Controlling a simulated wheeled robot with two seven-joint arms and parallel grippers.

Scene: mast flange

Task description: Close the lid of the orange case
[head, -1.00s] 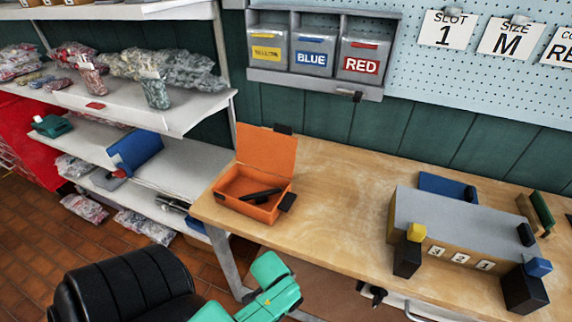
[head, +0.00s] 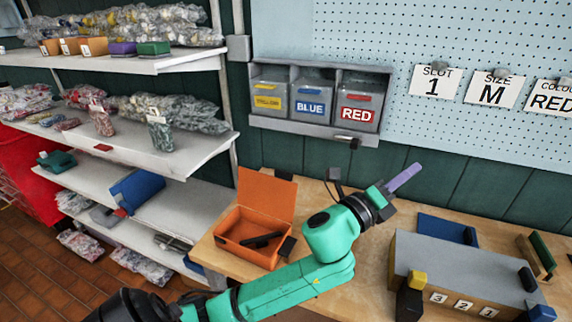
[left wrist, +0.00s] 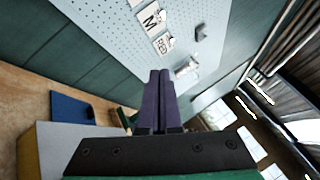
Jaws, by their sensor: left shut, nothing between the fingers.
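The orange case (head: 240,246) stands near the left end of the workbench in the head view. The shut fingers also show in the left wrist view (left wrist: 158,100), pointing toward the pegboard; the case is not visible there. My right gripper is not in view.
A grey block with numbered labels (head: 465,265) stands on the bench at right, with a blue panel (head: 447,230) behind it. Labelled bins (head: 312,99) hang on the wall above. Shelves (head: 130,150) with bags stand at left. My left forearm passes in front of the bench.

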